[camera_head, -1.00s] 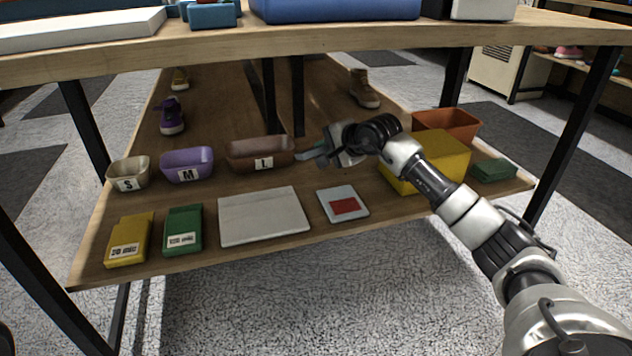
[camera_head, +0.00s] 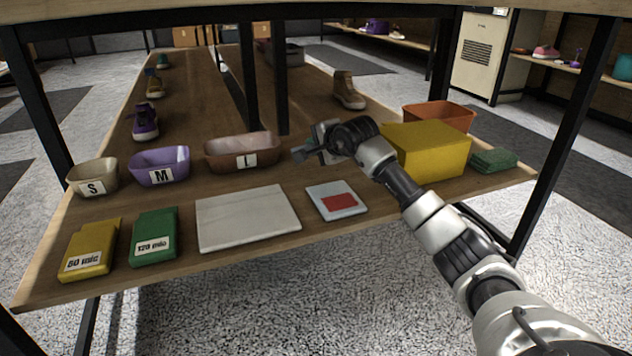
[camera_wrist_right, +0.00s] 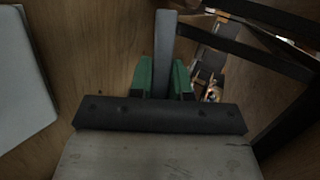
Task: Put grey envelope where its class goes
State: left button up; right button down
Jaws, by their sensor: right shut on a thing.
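My right gripper (camera_head: 308,150) is shut on a thin grey thing, seen edge-on, which looks like the grey envelope (camera_wrist_right: 165,45). In the right wrist view it stands up between the green finger pads (camera_wrist_right: 162,78). In the head view the gripper is above the lower shelf, just right of the brown bin marked L (camera_head: 225,154). A purple bin marked M (camera_head: 146,175) and a beige bin marked S (camera_head: 80,182) stand to the left of that. My left gripper is not in view.
On the shelf front lie a yellow pack (camera_head: 88,245), a green pack (camera_head: 155,230), a white flat board (camera_head: 245,217) and a card with a red patch (camera_head: 325,190). A yellow box (camera_head: 430,150), orange bin (camera_head: 455,113) and green cloth (camera_head: 494,160) stand right. Table posts (camera_head: 280,80) rise behind.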

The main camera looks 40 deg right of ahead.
jog(key=shift+f+b, duration=0.35)
jog(key=shift+f, duration=0.95)
jog(key=c, duration=1.2)
grip_release()
jog(key=shift+s+r, duration=0.2)
jog(key=shift+s, duration=0.05)
jog(key=p+v, duration=0.1)
jog(key=v, duration=0.6)
jog(key=shift+s+p, duration=0.25)
jog(key=shift+p, duration=0.1)
jog(key=shift+r, duration=0.1)
